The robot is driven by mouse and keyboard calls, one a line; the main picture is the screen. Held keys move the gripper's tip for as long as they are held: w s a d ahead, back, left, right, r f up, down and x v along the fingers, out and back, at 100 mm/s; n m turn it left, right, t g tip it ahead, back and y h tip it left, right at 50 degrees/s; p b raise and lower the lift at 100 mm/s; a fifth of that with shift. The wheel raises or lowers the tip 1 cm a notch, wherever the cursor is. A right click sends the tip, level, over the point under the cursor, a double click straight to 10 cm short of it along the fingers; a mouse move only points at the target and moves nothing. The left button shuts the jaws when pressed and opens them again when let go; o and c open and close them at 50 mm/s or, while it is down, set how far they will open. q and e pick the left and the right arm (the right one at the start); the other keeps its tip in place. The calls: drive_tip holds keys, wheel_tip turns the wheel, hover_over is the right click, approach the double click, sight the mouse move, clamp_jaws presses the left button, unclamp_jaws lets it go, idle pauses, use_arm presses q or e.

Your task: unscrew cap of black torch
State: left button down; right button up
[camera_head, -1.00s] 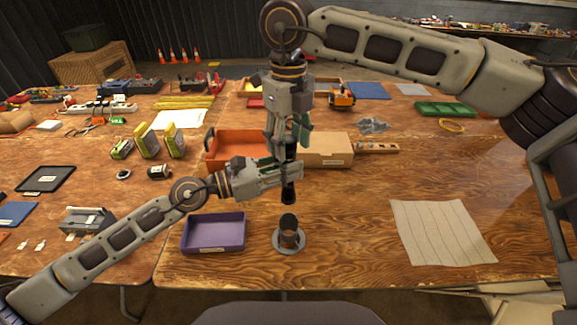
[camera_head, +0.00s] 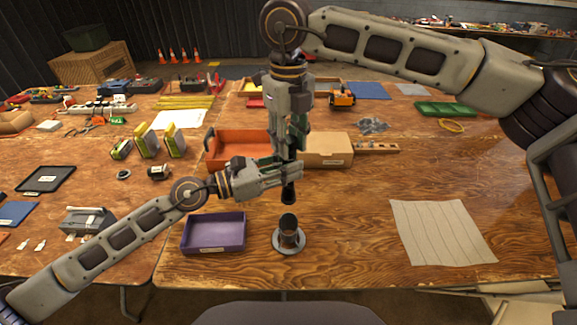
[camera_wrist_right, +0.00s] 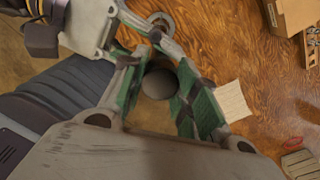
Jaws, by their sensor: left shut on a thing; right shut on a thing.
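The black torch (camera_head: 288,193) hangs upright above the table in the head view, its lower end showing below my left gripper. My left gripper (camera_head: 292,172) comes in from the left and is shut on the torch's body. My right gripper (camera_head: 291,148) points down from above and is shut on the torch's upper end. In the right wrist view the round dark end cap (camera_wrist_right: 160,83) sits between the green-padded fingers of my right gripper (camera_wrist_right: 160,90). The seam between cap and body is hidden by the fingers.
A dark cup-like holder (camera_head: 288,228) on a round grey base stands below the torch. A purple tray (camera_head: 213,248) is to its left. An orange bin (camera_head: 215,160) and a cardboard box (camera_head: 325,163) are behind. A beige cloth (camera_head: 443,232) lies right, with clear table between.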

drive_tip(key=shift+n, duration=2.8)
drive_tip(key=shift+n, duration=2.9)
drive_tip(key=shift+n, duration=2.8)
